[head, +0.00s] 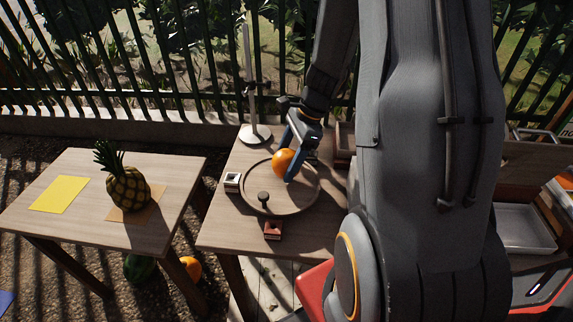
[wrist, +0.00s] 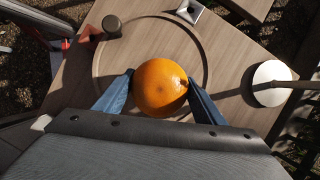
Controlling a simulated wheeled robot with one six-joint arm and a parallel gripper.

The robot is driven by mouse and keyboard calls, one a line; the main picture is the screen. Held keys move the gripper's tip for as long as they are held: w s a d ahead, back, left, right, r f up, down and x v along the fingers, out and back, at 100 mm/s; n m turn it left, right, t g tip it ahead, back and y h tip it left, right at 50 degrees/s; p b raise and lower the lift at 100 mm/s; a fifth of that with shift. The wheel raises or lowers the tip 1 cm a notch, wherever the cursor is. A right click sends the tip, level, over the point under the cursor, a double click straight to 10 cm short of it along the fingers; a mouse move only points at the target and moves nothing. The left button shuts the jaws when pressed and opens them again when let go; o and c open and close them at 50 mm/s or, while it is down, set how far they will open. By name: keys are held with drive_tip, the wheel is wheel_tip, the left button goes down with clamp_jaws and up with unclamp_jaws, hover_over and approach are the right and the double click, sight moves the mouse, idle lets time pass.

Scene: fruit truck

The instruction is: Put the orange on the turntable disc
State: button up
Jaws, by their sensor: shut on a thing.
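The orange (head: 283,162) is held in my gripper (head: 297,160) over the turntable disc (head: 302,200). In the wrist view the orange (wrist: 160,88) sits between the two blue fingers of my gripper (wrist: 159,90), which touch it on both sides. The wooden disc (wrist: 130,62) with its raised rim lies beneath and beyond the orange. A dark knob (head: 263,197) stands near the disc's front-left edge. I cannot tell whether the orange touches the disc. My arm covers part of the table to the right.
A metal stand (head: 254,135) with a tall rod rises behind the disc. A white square block (head: 232,182) and a red block (head: 273,230) sit beside the disc. A pineapple (head: 128,188) and a yellow sheet (head: 60,194) are on the left table.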

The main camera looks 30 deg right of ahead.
drive_tip(key=shift+f, duration=0.8)
drive_tip(key=shift+f, duration=0.1)
drive_tip(key=o, duration=1.3)
drive_tip(key=shift+c, duration=0.2)
